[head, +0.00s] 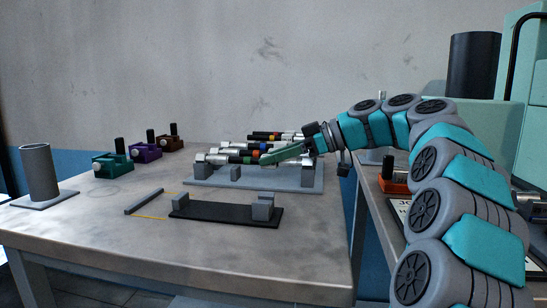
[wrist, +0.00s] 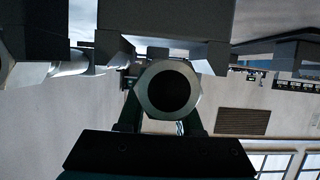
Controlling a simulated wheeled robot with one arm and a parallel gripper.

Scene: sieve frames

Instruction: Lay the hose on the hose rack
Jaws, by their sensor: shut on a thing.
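My gripper (head: 268,157) reaches in from the right, low over the far grey plate, with its green fingers at the nearest of several hoses. In the wrist view it is shut on the hose, whose hexagonal metal end (wrist: 150,104) faces the camera between the fingers. In the head view, a hose with a metal end and dark, green and red bands (head: 232,159) runs left from the fingers; its right part is hidden. A black plate with a grey block near each end (head: 222,210) stands empty in front. I cannot tell which of the two fixtures is the hose rack.
The grey plate (head: 255,183) bears blocks and other banded hoses (head: 265,136) close behind my gripper. A grey cylinder (head: 40,172) and small green, purple and brown fixtures (head: 112,166) stand at left. A grey bar (head: 145,202) lies near the black plate. The table's front is clear.

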